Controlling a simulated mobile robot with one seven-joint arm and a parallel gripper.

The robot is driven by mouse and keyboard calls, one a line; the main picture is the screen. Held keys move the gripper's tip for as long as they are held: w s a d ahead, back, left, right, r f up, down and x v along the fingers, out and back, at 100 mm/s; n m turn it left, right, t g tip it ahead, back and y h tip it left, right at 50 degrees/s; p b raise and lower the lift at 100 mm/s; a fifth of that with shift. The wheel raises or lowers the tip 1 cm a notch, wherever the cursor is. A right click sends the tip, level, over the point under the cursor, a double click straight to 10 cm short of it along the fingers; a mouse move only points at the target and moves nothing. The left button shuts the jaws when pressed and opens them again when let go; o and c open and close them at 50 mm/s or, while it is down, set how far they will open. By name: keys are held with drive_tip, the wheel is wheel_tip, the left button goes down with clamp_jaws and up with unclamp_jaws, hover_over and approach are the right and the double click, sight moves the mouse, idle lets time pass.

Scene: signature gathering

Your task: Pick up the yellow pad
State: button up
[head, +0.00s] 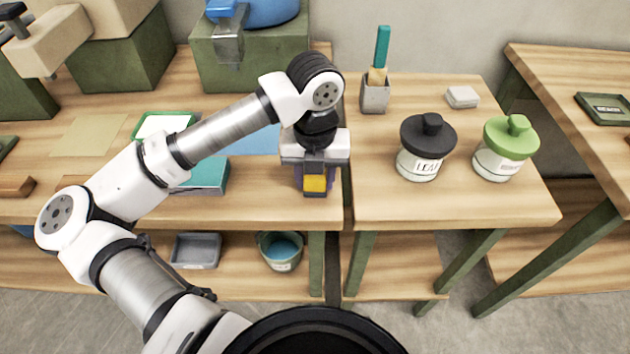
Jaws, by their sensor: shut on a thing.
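My gripper (314,176) points down at the right end of the left table, near its front edge. It is shut on a small bright yellow block, the yellow pad (315,184), seen at the fingertips. The fingers and wrist hide part of the pad. Purple shows on both sides just behind it, and I cannot tell what that belongs to. I cannot tell whether the pad touches the tabletop.
A teal box (209,178) lies left of my gripper. On the right table stand a black-lidded jar (427,149), a green-lidded jar (505,150) and a grey holder (374,97). A bucket (281,255) and a grey tray (196,251) sit below. The right table's front is clear.

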drive_tip(key=shift+r, duration=0.15)
drive_tip(key=shift+c, duration=0.3)
wheel_tip(320, 180, up, 20)
drive_tip(key=b, duration=0.2)
drive_tip(key=shift+b, duration=0.3)
drive_tip(key=o, duration=0.3)
drive_tip(key=shift+c, duration=1.1)
